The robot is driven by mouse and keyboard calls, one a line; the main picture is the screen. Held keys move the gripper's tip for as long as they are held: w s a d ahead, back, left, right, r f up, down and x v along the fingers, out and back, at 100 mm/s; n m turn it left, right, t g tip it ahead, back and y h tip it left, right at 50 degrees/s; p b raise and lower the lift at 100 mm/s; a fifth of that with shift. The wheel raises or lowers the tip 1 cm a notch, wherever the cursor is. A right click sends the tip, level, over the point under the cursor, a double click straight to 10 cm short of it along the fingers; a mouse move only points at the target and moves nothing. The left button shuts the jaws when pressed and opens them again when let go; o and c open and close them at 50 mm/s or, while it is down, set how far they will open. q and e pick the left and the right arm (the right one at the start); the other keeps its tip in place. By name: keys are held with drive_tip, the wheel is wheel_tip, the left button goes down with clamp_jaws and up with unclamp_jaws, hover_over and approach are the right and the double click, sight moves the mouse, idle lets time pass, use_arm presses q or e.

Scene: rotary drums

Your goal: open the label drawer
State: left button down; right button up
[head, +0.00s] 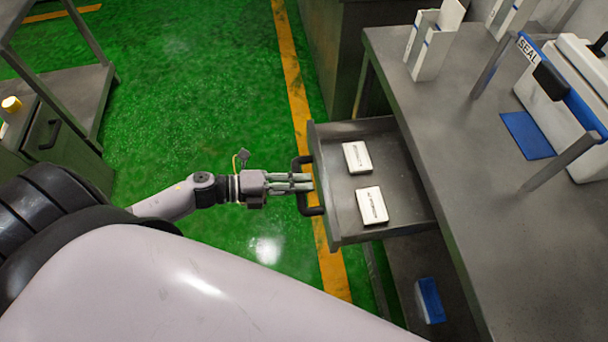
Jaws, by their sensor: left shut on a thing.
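The label drawer (395,205) is a grey metal drawer standing pulled out from under the grey workbench (450,130). Two white label packs lie flat inside it: one farther back (357,157) and one nearer (371,206). A dark bar handle (304,163) is on the drawer's left-facing front. My left gripper (308,182) comes in from the left and is shut on the handle, near its middle. Part of the handle is hidden by the fingers. My right gripper is not in view.
A white machine marked SEAL (545,85) and a blue pad (526,135) are on the bench, with white holders (433,45) at its back. A blue-and-white box (430,300) is below. Green floor with a yellow line (290,60) lies clear left of the drawer. A cart (75,90) stands at left.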

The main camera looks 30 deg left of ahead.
use_arm(q)
drive_tip(key=c, duration=1.5)
unclamp_jaws()
drive_tip(key=shift+a, duration=0.1)
drive_tip(key=v, duration=1.2)
